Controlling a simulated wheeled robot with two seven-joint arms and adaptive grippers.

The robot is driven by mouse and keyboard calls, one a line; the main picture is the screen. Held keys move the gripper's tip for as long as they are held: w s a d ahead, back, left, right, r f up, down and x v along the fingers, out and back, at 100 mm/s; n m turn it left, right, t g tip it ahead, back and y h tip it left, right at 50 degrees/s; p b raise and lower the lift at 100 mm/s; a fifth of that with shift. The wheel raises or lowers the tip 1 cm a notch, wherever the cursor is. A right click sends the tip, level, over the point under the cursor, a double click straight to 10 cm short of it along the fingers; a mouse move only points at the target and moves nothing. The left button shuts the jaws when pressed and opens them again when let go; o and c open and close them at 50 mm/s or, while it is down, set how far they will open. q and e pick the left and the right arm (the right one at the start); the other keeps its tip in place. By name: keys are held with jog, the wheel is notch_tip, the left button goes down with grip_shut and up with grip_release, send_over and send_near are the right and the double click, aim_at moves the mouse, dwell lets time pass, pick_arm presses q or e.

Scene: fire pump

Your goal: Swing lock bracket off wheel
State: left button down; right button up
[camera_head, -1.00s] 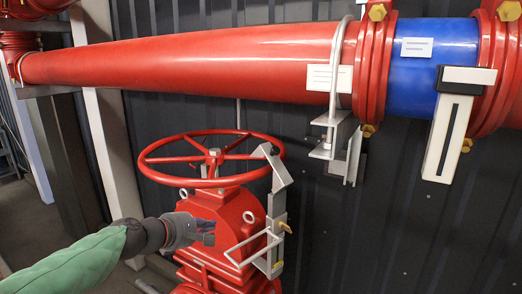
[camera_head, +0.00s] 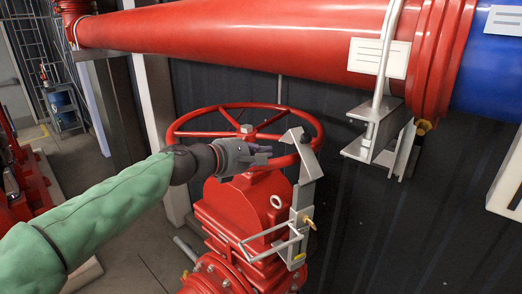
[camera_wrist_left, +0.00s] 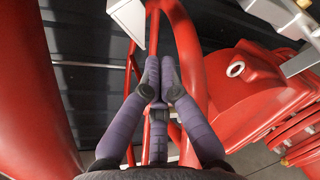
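The red handwheel (camera_head: 180,124) sits on top of the red valve body (camera_head: 240,212). The lock bracket (camera_head: 301,200) is a grey metal plate beside the valve. Its bent upper end reaches the wheel's right rim, and it has a wire handle (camera_head: 262,240) and a brass knob (camera_head: 309,222). My left gripper (camera_head: 268,152) is over the wheel's near side, left of the bracket. In the left wrist view its purple fingers (camera_wrist_left: 159,82) are drawn together in front of a red wheel part, with nothing seen between them. Whether they touch the wheel is unclear. My right gripper is not visible.
A large red pipe (camera_head: 250,42) runs above the wheel, with a grey support bracket (camera_head: 378,140) under it. A dark corrugated wall stands behind. A pale post (camera_head: 160,100) is at the left. Open floor shows at lower left.

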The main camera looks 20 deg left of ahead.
aim_at(303, 155)
pick_arm(q)
jog(key=x, duration=0.7)
jog(key=shift+s, duration=0.1)
jog(key=s+d+r+p, duration=0.2)
jog(key=r, duration=0.1)
jog(key=shift+p, duration=0.3)
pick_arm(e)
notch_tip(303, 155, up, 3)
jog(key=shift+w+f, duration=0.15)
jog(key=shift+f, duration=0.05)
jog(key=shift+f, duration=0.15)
